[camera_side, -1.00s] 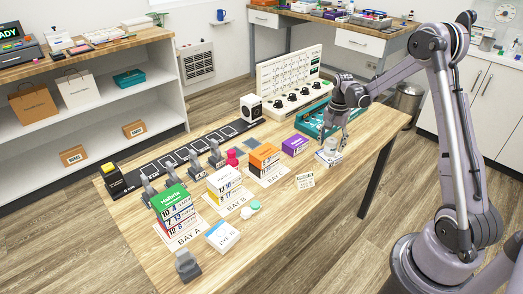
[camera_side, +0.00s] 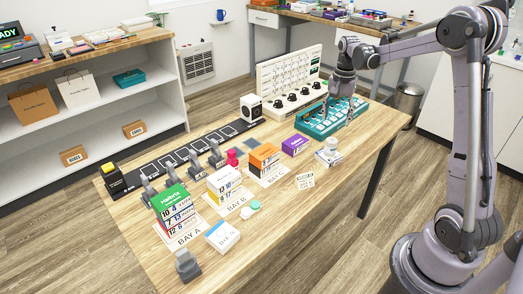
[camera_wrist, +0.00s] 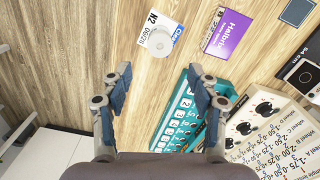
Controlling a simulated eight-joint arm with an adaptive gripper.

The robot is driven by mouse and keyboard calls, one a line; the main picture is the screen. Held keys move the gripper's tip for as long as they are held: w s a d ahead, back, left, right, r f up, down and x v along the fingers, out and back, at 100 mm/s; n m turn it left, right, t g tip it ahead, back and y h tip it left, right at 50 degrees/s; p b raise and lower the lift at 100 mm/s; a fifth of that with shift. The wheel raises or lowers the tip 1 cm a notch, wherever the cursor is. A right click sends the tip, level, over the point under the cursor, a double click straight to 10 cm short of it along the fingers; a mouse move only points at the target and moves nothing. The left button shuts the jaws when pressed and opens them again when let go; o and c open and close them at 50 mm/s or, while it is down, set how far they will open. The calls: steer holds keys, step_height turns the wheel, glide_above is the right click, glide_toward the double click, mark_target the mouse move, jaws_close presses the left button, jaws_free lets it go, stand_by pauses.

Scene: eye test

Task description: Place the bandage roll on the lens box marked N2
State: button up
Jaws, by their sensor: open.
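The bandage roll (camera_side: 331,144) is a small white cylinder. It sits on top of a white lens box (camera_side: 327,158) near the right end of the table. The roll covers part of the box top. My gripper (camera_wrist: 162,76) is open, with its two fingers apart and nothing between them. In the side view my gripper (camera_side: 337,112) is above the teal tray, clear of the roll.
The teal tray (camera_side: 306,131) lies behind the roll, with the dial panel (camera_side: 259,80) beyond it. A purple box (camera_side: 295,145) stands to the left. Several other boxes stand in marked bays further left. The table's front right edge is near the lens box.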

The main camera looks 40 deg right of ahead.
steer(key=s+a+r+n+t+h, duration=0.1)
steer(key=s+a+r+n+t, duration=0.1)
steer(key=a+r+n, duration=0.35)
steer(key=s+a+r+n+t, duration=0.1)
steer(key=s+a+r+n, duration=0.1)
steer(key=a, duration=0.7)
steer(key=s+a+f+n+t+y, duration=0.1)
steer(key=s+a+n+t, duration=0.3)
steer(key=s+a+n, duration=0.3)
steer(key=s+a, duration=0.1)
steer(key=a, duration=0.4)
steer(key=shift+s+f, duration=0.35)
steer(key=shift+s, duration=0.05)
